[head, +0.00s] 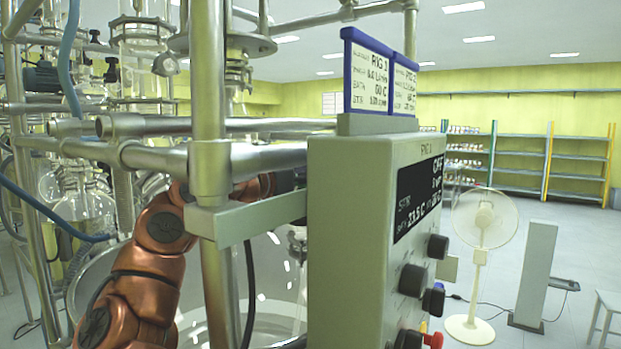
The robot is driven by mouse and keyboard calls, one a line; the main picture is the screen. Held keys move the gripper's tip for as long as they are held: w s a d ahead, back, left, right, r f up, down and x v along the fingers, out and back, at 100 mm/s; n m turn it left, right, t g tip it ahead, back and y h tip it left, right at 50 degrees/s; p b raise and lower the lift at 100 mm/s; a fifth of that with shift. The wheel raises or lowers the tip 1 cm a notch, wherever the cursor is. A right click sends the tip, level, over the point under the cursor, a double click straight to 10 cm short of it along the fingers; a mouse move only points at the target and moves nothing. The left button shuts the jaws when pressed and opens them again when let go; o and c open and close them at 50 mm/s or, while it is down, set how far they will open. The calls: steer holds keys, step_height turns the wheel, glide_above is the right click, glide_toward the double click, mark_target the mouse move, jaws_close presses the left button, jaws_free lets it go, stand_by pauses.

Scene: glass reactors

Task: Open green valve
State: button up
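No green valve can be made out in the head view. My copper-coloured arm rises at the lower left, bends behind a steel post, and runs right behind the grey control box (360,240). A dark part at the arm's far end shows just left of the box. My gripper's fingers are hidden behind the box, so I cannot see whether they are open or shut or what they touch. A large glass vessel (270,282) stands behind the post, partly covered by my arm and the box.
The steel frame's post (208,80) and cross pipes stand close in front. The box carries black knobs (412,280) and a red knob (432,340). Glassware (85,205) fills the left. A white fan (483,225), a grey pillar (534,275) and shelves (520,160) stand right, with open floor between.

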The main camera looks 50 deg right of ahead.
steer(key=shift+s+d+t, duration=0.1)
steer(key=shift+s+t, duration=0.1)
steer(key=shift+t, duration=0.1)
steer(key=shift+f+n, duration=0.2)
steer(key=shift+n, duration=0.1)
steer(key=shift+w+d+f, duration=0.15)
steer(key=shift+f, duration=0.25)
steer(key=shift+n+t, duration=0.3)
steer(key=o, duration=0.9)
steer(key=shift+w, duration=0.1)
steer(key=shift+r, duration=0.1)
steer(key=shift+w+a, duration=0.1)
steer(key=shift+a, duration=0.15)
steer(key=shift+a, duration=0.45)
steer(key=shift+w+a, duration=0.15)
steer(key=shift+a, duration=5.3)
